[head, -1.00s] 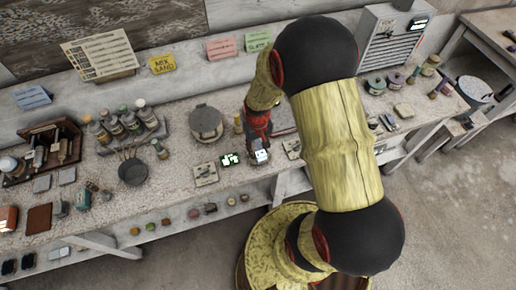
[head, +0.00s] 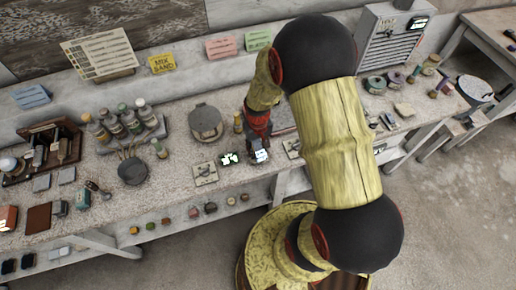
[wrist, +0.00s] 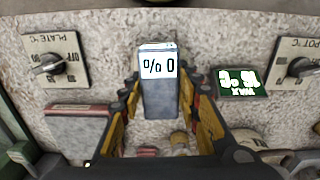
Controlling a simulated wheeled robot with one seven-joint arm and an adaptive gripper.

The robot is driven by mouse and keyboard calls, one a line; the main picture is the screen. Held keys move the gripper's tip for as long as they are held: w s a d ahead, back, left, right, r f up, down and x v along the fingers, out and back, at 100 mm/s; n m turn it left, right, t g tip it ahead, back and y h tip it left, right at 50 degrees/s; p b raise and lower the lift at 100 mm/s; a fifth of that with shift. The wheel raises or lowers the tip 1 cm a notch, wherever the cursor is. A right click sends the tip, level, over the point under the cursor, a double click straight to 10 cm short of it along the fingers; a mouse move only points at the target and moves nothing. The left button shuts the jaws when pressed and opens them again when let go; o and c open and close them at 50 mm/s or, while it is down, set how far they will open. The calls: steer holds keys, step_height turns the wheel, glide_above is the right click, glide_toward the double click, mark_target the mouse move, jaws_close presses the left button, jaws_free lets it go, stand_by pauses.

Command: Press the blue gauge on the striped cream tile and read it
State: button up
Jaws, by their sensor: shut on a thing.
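My gripper (wrist: 158,105) is shut on a blue-grey gauge (wrist: 158,98), with a finger on either side of it. The gauge's white display (wrist: 156,68) faces the wrist camera and shows "% 0". In the head view my gripper (head: 257,142) is low over the front of the bench, and the gauge's lit display (head: 261,155) shows just below it. I cannot make out a striped cream tile in either view. Whether the gauge touches the surface below is hidden.
A "PLATE °C" dial (wrist: 52,64) and a "POT °C" dial (wrist: 300,66) flank the gauge. A green lit display (wrist: 242,83) is close on its right. In the head view, a round lidded pot (head: 206,122) and bottles (head: 130,122) stand left on the bench (head: 90,225).

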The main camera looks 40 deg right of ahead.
stand_by(0.5)
steer(key=shift+r+p, duration=2.6)
steer(key=shift+r, duration=0.9)
